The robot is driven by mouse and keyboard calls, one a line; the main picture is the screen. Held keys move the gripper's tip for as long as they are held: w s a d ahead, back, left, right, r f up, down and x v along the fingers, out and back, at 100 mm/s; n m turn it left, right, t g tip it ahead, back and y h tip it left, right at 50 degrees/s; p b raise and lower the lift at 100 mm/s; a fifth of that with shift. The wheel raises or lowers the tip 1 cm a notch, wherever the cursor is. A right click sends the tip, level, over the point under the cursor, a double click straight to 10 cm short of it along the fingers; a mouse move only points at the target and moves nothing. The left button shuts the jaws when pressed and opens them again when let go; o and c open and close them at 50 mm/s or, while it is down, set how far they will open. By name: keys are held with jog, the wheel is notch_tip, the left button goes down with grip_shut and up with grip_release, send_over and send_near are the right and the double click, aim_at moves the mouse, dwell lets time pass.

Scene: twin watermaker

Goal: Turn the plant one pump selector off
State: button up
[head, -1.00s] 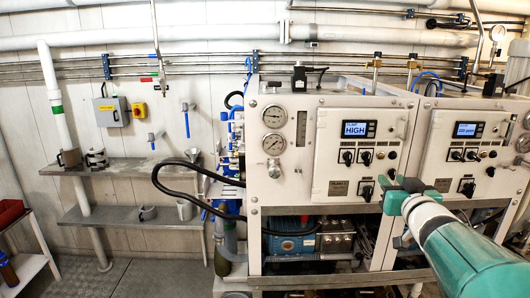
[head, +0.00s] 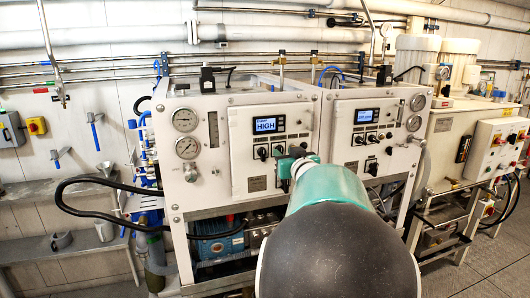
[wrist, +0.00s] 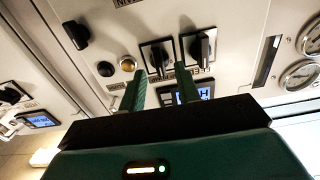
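The plant one panel (head: 240,140) is a white face with a lit display reading HIGH (head: 265,124). Two black selector knobs sit below that display, a left one (head: 262,153) and a right one (head: 278,150). The wrist view shows them upside down, the right knob (wrist: 157,58) and left knob (wrist: 204,47); their labels are unreadable, so I cannot tell which is the pump selector. My gripper (wrist: 158,72) is open, its green fingers apart, with the right knob showing between the tips. Contact is unclear. In the head view my arm hides the panel's lower right.
An amber button (wrist: 127,63) and a separate black knob (wrist: 76,34) lie beside the selectors. The similar plant two panel (head: 362,135) stands right. A black hose (head: 75,207) loops out at left. Gauges (head: 186,120) sit left of the panel.

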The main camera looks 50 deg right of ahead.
jog(key=shift+x, duration=1.15)
jog(key=shift+c, duration=0.4)
jog(key=c, duration=0.6)
jog(key=shift+n, duration=0.4)
jog(key=n, duration=0.5)
jog(key=shift+a+n, duration=0.2)
jog(key=shift+n, duration=0.1)
jog(key=n, duration=0.5)
jog(key=shift+w+a+f+n, duration=0.1)
jog(key=shift+n, duration=0.2)
